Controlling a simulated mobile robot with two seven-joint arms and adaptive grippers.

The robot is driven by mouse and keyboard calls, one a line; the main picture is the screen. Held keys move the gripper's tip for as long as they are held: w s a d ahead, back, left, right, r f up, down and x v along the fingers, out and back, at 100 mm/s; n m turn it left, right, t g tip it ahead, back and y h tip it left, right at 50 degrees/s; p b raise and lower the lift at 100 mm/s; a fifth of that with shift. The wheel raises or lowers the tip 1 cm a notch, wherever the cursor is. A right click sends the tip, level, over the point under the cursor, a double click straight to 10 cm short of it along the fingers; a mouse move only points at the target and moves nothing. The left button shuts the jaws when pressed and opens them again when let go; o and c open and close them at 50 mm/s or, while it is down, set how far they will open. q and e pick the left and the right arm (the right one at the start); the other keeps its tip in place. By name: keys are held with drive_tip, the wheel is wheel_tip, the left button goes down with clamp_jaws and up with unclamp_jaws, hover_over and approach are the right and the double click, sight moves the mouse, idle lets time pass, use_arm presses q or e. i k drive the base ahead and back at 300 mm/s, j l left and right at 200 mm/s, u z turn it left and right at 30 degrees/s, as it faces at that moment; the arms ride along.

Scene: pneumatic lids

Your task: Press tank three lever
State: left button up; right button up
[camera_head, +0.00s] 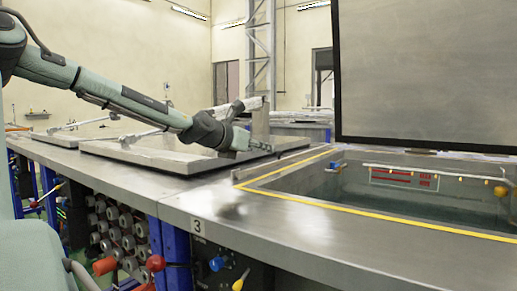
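A label with the number 3 (197,225) sits on the front edge of the steel counter. Below it are ball-ended levers: a red one (155,263) to the left, a blue one (216,264) below and a yellow one (241,282) to the lower right. The frame does not settle which lever is tank three's. My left gripper (250,121) is above the closed lid left of the open tank, far from these levers. Its fingers look spread apart, with nothing seen between them. My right gripper is not in view.
An open tank (300,201) with a yellow rim line and liquid inside is at the right. Its grey lid (425,75) stands upright behind it. A flat closed lid (165,157) lies to the left. Several grey cylinders (118,232) fill the space under the counter.

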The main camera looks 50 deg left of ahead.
sight(156, 263)
drive_tip(key=k, duration=1.5)
